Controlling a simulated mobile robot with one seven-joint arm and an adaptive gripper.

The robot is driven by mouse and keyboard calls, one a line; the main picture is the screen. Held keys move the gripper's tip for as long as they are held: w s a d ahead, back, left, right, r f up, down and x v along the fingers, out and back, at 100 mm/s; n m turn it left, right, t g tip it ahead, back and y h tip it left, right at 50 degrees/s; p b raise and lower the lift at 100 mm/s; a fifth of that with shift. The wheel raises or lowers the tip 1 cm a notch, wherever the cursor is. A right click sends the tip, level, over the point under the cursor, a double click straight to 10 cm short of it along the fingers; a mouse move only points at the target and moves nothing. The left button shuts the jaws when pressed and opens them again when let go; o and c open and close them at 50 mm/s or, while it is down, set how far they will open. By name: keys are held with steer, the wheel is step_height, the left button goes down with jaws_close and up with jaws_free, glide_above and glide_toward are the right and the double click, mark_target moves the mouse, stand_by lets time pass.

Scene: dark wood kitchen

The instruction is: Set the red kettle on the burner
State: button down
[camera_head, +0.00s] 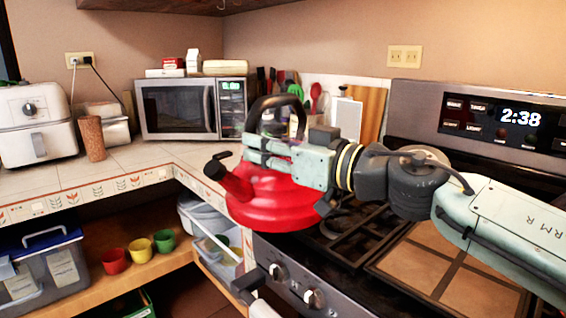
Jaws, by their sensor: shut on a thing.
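My gripper (256,148) is shut on the kettle's handle; the arm reaches in from the right. The kettle's base overlaps the stove's front left edge in the picture, and I cannot tell how high it is above it. A burner (342,222) with black grates shows just right of the kettle, partly hidden by the kettle and my arm.
A microwave (190,108), utensils and a white air fryer (35,122) stand on the counter behind. Coloured cups (139,250) and a bin (45,270) sit on the lower shelf.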

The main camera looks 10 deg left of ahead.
steer(key=w+d+f+p, duration=0.1)
steer(key=w+d+f, duration=0.1)
steer(key=d, duration=0.4)
steer(key=w+d+f+p, duration=0.2)
steer(key=w+d, duration=0.2)
steer(key=d, duration=0.3)
steer(key=shift+w+d+f, duration=0.2)
steer(key=shift+w+f, duration=0.05)
steer(key=shift+f, duration=0.05)
steer(key=c, duration=1.8)
jaws_free()
steer(key=shift+f, duration=0.25)
steer(key=shift+c, duration=0.2)
steer(key=o, duration=0.4)
steer(key=shift+r, duration=0.1)
steer(key=b+v, duration=0.1)
steer(key=v, duration=1.1)
steer(key=shift+s+b, duration=0.1)
steer(key=shift+b, duration=0.25)
